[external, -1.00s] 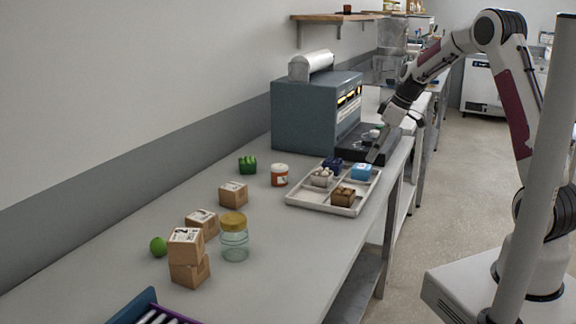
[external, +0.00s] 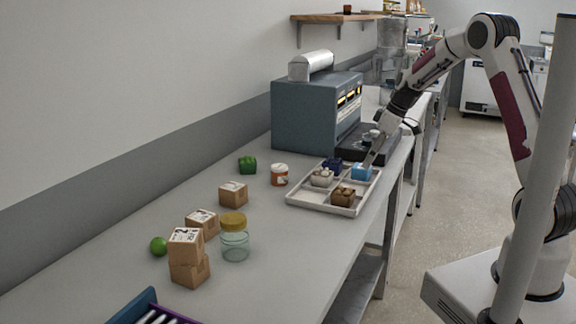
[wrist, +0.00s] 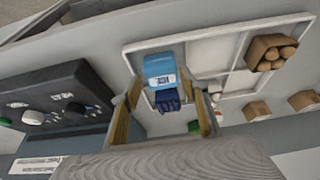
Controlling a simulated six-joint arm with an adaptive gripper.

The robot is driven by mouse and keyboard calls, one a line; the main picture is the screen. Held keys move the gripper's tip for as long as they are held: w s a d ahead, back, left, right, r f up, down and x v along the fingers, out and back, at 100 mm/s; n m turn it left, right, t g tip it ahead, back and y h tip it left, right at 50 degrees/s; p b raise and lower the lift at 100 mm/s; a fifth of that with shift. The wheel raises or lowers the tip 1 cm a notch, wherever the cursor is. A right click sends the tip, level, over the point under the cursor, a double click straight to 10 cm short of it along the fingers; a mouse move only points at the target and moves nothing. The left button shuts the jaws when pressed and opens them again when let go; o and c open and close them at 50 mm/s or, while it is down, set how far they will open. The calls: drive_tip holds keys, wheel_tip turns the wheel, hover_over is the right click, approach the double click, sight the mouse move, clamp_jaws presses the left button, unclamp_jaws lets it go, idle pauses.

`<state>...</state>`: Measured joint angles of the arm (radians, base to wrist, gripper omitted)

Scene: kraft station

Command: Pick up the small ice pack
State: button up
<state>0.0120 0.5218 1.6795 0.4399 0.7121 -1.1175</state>
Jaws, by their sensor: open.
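The small ice pack appears to be the light blue block with a white label (external: 361,173), in the far right compartment of the white divided tray (external: 322,208). It also shows in the wrist view (wrist: 160,66), between and just beyond my fingers. My gripper (external: 371,161) is open above the far right of the tray, close over the light blue block. In the wrist view its fingertips (wrist: 165,96) frame a dark blue item (wrist: 168,101) and the block's near end. Contact cannot be told.
The tray also holds a brown carton (external: 343,197) and a pale lumpy item (external: 321,177). A blue-grey machine (external: 310,112) stands behind. An orange jar (external: 279,175), a green item (external: 247,165), cardboard boxes (external: 233,194) and a glass jar (external: 235,243) stand left of the tray.

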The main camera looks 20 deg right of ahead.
sight(361, 172)
drive_tip(key=shift+w+a+x, duration=0.1)
drive_tip(key=shift+a+x, duration=0.1)
drive_tip(key=shift+x, duration=0.75)
drive_tip(key=shift+w+a+x, duration=0.15)
drive_tip(key=shift+x, duration=0.8)
drive_tip(key=shift+w+a+f, duration=0.2)
drive_tip(key=shift+f, duration=0.25)
drive_tip(key=shift+c, duration=0.3)
drive_tip(key=c, duration=0.8)
